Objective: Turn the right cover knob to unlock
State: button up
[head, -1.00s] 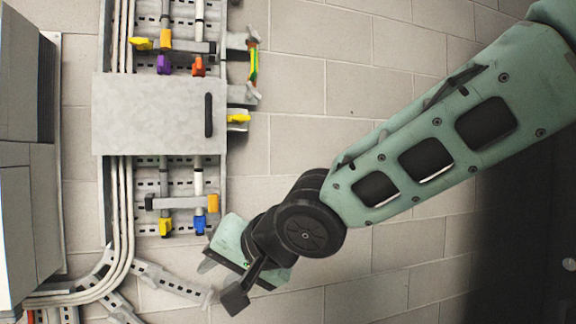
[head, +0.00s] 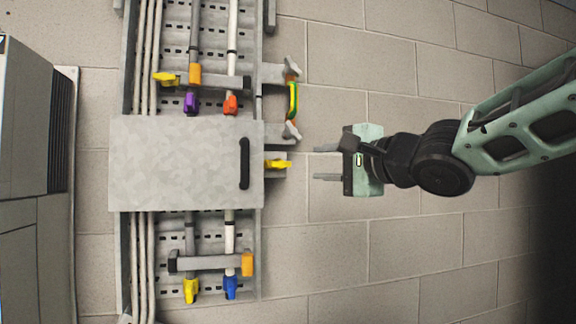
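A grey metal cover plate (head: 180,165) with a black bar handle (head: 244,164) lies over the middle of the rail panel. A yellow knob (head: 278,164) sits on a grey bracket just beyond the cover's right edge, its flat grip lying roughly level in the picture. It is the only knob I see at that edge, and its lock state cannot be told. My gripper (head: 326,163) is to the right of this yellow knob, at about its height in the picture. Its two fingers point left toward the knob, apart and empty, with a visible gap between fingertips and knob.
A green and yellow curved piece (head: 293,100) with grey clamps is above the yellow knob. Purple (head: 191,103) and red (head: 231,104) knobs are above the cover, a blue knob (head: 231,287) below. A grey cabinet (head: 25,170) stands left. Bare wall is right of the panel.

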aim_at(284, 164)
jog(key=x, duration=1.2)
jog(key=shift+a, duration=0.15)
grip_shut()
